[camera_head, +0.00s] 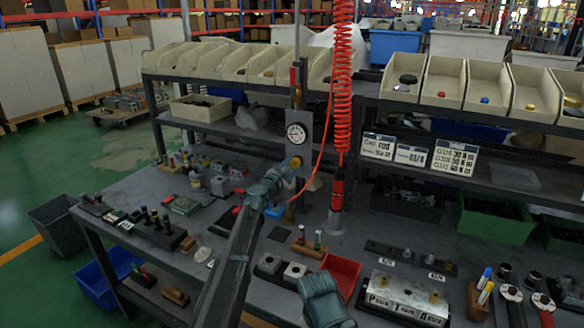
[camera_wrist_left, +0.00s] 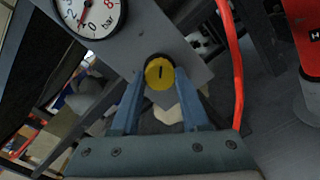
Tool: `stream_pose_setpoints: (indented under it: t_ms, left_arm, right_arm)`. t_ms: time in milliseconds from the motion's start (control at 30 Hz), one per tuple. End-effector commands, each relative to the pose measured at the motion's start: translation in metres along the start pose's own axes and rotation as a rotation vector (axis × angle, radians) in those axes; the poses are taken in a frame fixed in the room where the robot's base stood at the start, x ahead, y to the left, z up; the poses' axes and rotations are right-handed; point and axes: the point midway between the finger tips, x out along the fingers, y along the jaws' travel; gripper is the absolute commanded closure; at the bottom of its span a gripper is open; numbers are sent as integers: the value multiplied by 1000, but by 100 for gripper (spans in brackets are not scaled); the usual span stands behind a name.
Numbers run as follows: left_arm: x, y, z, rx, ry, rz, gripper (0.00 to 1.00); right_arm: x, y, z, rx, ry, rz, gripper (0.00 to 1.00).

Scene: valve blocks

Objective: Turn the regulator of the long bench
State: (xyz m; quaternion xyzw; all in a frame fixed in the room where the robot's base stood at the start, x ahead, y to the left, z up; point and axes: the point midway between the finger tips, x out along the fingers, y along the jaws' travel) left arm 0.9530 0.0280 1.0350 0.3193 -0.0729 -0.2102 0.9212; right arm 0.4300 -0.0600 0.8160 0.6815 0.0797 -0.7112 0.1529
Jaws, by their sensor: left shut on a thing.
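The regulator is a yellow round knob (camera_head: 295,163) with a dark mark, low on a grey plate (camera_head: 303,128) on the long bench. A round white pressure gauge (camera_head: 297,133) sits above it. In the left wrist view the knob (camera_wrist_left: 159,72) is between the blue fingers of my left gripper (camera_wrist_left: 158,80), which is shut on it. The gauge (camera_wrist_left: 88,14) shows partly at the top left there, its red needle near the low end. In the head view my left gripper (camera_head: 286,170) reaches the knob from the lower left. My right gripper is not clearly seen.
A red coiled hose (camera_head: 342,80) hangs just right of the plate, with a red hose (camera_wrist_left: 231,60) close to my fingers. A red tray (camera_head: 342,272), a metal block (camera_head: 405,296) and several small parts lie on the bench. Beige bins (camera_head: 440,82) line the shelf.

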Motion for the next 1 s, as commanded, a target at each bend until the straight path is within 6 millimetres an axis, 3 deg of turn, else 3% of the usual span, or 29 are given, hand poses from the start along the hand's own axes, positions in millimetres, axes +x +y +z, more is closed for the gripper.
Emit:
stream_pose_setpoints:
  t_ms: [367,1000]
  left_arm:
    - [0,0,0,90,1,-2,100]
    - [-1,0,1,668,10,-10,100]
  right_arm:
    - [-1,0,0,0,0,0,50]
    - [-4,0,0,0,0,0,50]
